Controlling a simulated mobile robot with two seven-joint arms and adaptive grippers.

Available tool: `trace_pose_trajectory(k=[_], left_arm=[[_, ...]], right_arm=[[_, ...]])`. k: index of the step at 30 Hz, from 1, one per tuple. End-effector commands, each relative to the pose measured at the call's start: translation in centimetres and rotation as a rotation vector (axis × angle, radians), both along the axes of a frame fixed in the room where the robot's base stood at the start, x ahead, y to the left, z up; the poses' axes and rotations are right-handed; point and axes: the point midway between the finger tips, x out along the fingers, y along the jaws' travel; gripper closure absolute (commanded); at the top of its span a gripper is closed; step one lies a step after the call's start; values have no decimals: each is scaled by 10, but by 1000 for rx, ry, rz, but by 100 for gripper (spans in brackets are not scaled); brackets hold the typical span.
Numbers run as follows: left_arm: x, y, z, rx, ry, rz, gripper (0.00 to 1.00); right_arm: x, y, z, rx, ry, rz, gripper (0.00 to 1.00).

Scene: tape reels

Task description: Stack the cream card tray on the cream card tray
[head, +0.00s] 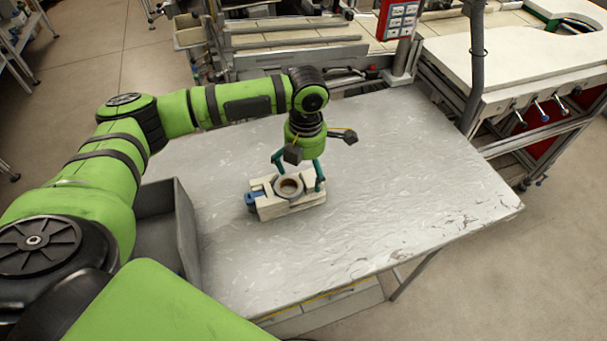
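A cream card tray (291,207) lies on the grey metal table. More cream blocky parts sit close against it, and I cannot tell whether they belong to a second tray. A round ring-like reel with a brown inside (289,187) sits at the top of this group. My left gripper (300,180) points down right over the group. Its teal fingers are spread wide, one behind the reel and one at its right side. I cannot tell whether they touch a tray. My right gripper is not in view.
A small blue item (252,200) is at the left end of the cream group. A grey open bin (186,235) stands at the table's left edge, under my arm. The table (420,190) is clear to the right and front. A post and workbench stand behind.

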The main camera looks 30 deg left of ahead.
Motion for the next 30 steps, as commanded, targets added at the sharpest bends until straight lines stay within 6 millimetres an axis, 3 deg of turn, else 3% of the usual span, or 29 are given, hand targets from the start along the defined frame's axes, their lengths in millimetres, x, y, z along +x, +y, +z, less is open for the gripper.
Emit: trace_pose_trajectory(k=[6, 12, 18, 30], left_arm=[[2, -1, 48, -1, -6, 1, 6], [3, -2, 82, -1, -4, 0, 6], [2, -2, 96, 0, -1, 1, 6], [2, -2, 97, -1, 0, 1, 6]], right_arm=[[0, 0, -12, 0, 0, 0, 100], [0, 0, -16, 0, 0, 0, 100], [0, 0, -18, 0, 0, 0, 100], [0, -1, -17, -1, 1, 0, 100]])
